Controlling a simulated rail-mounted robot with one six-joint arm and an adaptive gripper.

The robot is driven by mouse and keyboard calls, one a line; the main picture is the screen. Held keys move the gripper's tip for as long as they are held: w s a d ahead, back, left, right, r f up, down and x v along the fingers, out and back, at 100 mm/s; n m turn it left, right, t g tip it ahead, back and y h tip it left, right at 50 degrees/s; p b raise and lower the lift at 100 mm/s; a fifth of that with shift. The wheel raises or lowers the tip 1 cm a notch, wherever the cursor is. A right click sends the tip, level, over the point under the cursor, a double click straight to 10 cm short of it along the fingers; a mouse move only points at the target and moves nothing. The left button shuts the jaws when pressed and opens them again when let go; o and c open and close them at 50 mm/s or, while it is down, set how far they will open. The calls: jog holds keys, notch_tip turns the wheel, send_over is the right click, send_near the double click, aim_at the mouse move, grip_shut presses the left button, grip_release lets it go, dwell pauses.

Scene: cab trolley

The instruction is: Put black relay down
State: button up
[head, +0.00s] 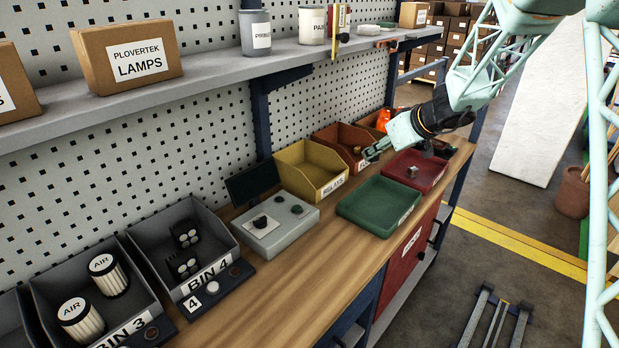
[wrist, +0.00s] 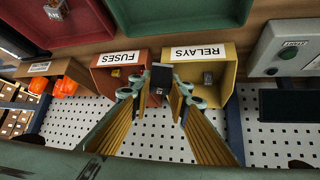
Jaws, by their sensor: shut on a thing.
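In the wrist view my gripper (wrist: 161,88) is shut on the black relay (wrist: 161,77), a small dark block between its fingertips. The relay is seen over the gap between the yellow RELAYS bin (wrist: 231,62) and the orange-red FUSES bin (wrist: 98,84). A small grey piece (wrist: 207,78) lies in the RELAYS bin. In the head view my gripper (head: 369,155) is by the FUSES bin (head: 325,136), right of the RELAYS bin (head: 290,155). The relay cannot be made out there. Its height above the bins is hard to tell.
A green tray (head: 350,213) stands in front of the bins. A red tray (head: 430,178) to its right holds a small metallic piece (head: 412,171). The shelf (head: 215,73) runs above the bench.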

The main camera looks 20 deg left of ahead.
jog(key=s+a+f+n+g+y+p, duration=0.1)
jog(key=a+f+n+g+p, duration=0.1)
jog(key=a, duration=1.5)
notch_tip(320, 180, down, 2)
jog(key=shift+a+f+n+p, duration=0.1)
jog(key=shift+a+n+p, duration=0.1)
jog(key=shift+n+p, duration=0.45)
jog(key=shift+s, duration=0.1)
jog(key=shift+f+b, duration=0.45)
jog(key=shift+f, duration=2.65)
jog(key=shift+f, duration=0.1)
jog(key=shift+f+n, duration=0.25)
jog(key=shift+f, duration=1.5)
jog(key=shift+f+b, duration=0.2)
jog(key=shift+b, duration=0.3)
jog(key=o, duration=0.8)
